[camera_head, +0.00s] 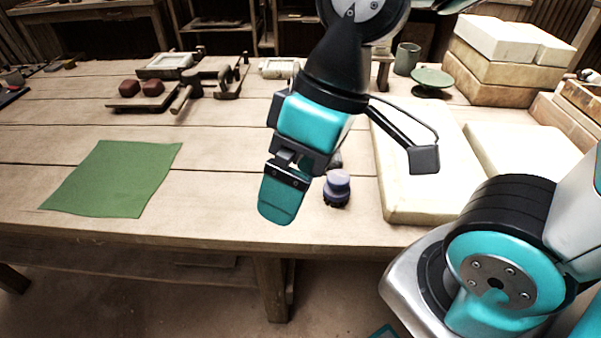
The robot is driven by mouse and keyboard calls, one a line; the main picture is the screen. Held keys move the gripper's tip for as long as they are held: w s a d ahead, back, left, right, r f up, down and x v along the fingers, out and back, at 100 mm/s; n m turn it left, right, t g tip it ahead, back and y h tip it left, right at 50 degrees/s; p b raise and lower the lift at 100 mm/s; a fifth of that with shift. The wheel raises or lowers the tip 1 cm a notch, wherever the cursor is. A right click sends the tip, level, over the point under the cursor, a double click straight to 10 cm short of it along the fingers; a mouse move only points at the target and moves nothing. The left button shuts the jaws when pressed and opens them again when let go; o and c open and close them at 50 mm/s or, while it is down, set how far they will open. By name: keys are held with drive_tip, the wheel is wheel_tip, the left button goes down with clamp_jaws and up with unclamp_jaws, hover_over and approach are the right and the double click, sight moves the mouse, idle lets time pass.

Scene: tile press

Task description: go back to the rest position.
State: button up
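My gripper (282,202), teal and black, hangs over the front part of the wooden table in the middle of the view. Its fingers point down and a little left. I see one broad teal finger face from the side. A second finger is not clearly seen, so I cannot tell whether the gripper is open or shut. Nothing shows below the fingertip. A small purple knobbed object with a dark base (337,188) stands on the table just right of the gripper, and a gap shows between them.
A green cloth (115,178) lies flat at the left of the wooden table (220,205). Pale slabs (405,190) lie at the right, with stacked blocks (500,75) behind. A wooden press-like frame (215,80) and two dark red blocks (140,88) stand farther back. Bare table separates cloth and gripper.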

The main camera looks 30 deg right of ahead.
drive_tip(key=shift+s+a, duration=0.1)
drive_tip(key=shift+s, duration=0.15)
drive_tip(key=shift+r, duration=0.15)
wheel_tip(320, 180, up, 13)
drive_tip(key=p, duration=1.3)
